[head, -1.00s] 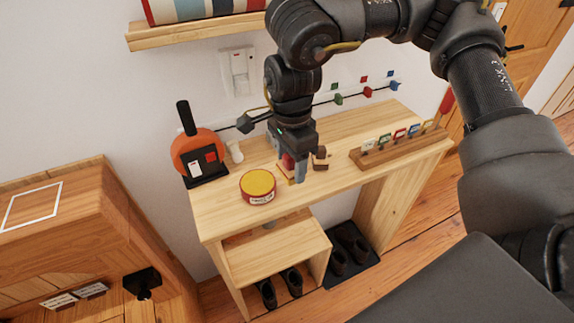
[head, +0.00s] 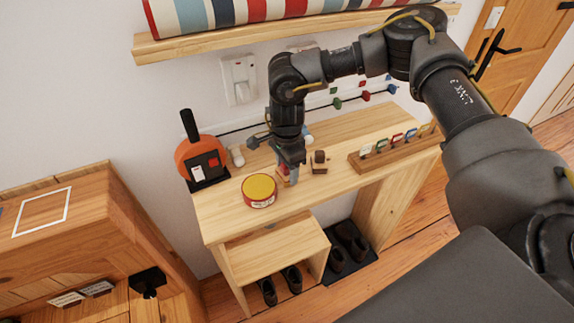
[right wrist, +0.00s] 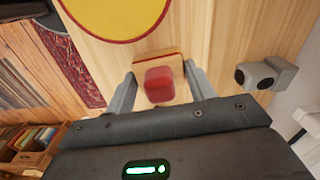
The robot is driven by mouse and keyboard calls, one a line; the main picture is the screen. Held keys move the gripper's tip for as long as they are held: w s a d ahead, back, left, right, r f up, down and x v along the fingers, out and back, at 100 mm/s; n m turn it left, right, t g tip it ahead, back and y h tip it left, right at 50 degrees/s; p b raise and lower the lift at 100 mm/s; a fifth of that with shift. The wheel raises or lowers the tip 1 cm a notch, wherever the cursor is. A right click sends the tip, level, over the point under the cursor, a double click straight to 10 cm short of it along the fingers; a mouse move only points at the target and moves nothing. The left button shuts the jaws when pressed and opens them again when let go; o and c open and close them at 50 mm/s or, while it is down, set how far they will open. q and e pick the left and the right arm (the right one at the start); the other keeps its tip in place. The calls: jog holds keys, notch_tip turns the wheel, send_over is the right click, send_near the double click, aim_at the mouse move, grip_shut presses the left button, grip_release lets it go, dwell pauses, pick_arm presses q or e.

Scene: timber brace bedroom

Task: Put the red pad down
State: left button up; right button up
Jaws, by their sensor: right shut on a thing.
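The red pad (right wrist: 159,85) shows in the right wrist view as a rounded red block between the two grey fingertips, with a thin square wooden plate (right wrist: 158,58) with a red edge just behind it. My right gripper (right wrist: 158,88) is shut on the red pad. In the head view the right gripper (head: 287,174) points down at the wooden table (head: 228,212), right of a round yellow-topped red tin (head: 259,187). The pad is mostly hidden there by the fingers. I cannot tell whether it touches the tabletop. My left gripper is not in view.
A small dark brown block (head: 319,162) stands just right of the gripper. An orange round device (head: 198,158) stands at the table's left end, and a wooden rack with coloured tags (head: 392,153) at the right. The table's front strip is clear.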

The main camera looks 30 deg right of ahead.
jog(key=shift+s+f, duration=0.15)
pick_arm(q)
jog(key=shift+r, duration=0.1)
pick_arm(e)
jog(key=o, duration=0.9)
jog(key=shift+f+b, duration=0.25)
jog(key=shift+b, duration=0.1)
notch_tip(320, 180, up, 10)
jog(key=shift+s+a+f+b, duration=0.1)
jog(key=shift+s+a+b, duration=0.05)
jog(key=shift+b, duration=0.85)
jog(key=shift+r, duration=0.6)
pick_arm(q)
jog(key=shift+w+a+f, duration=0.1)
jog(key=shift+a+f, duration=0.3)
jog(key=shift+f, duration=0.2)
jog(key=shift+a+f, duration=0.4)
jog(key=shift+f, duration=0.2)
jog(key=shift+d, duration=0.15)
